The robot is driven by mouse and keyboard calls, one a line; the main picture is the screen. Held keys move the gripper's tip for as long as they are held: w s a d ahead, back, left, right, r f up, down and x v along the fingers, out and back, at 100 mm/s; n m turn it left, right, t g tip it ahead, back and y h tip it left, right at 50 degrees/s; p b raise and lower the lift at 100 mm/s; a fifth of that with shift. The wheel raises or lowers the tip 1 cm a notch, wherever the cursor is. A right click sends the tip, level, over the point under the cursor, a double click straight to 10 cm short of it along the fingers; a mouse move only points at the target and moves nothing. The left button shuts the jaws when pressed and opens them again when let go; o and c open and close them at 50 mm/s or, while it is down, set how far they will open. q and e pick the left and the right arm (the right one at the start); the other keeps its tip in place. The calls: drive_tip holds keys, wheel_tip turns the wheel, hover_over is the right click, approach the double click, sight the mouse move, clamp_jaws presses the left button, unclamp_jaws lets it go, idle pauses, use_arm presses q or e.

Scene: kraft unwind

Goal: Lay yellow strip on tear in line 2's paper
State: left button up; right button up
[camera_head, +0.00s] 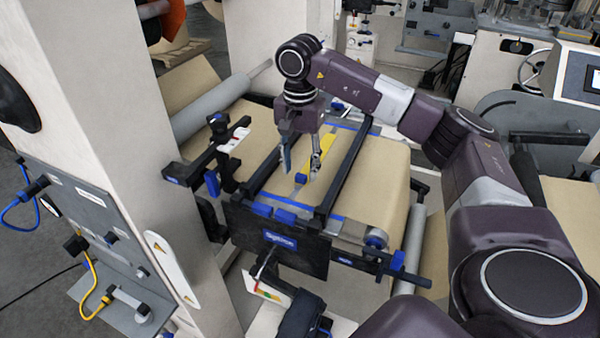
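My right gripper (300,172) points down over the splice table of the paper line, its two fingers apart. A yellow strip (325,147) shows between and behind the fingers, slanting across the brown paper (375,178). Its lower end is near the table's middle. The right finger covers part of it, and I cannot tell whether it touches that finger or lies flat. No tear is clear to see; the gripper and frame bars may hide it.
Black bars (347,168) of the splice frame flank the gripper on both sides. A dark front panel (278,243) with blue clamps stands before it. A grey roller (212,106) lies to the left, and a white machine column (100,120) stands further left.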

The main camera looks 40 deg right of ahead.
wheel_tip(320, 180, up, 10)
drive_tip(key=shift+f, duration=0.25)
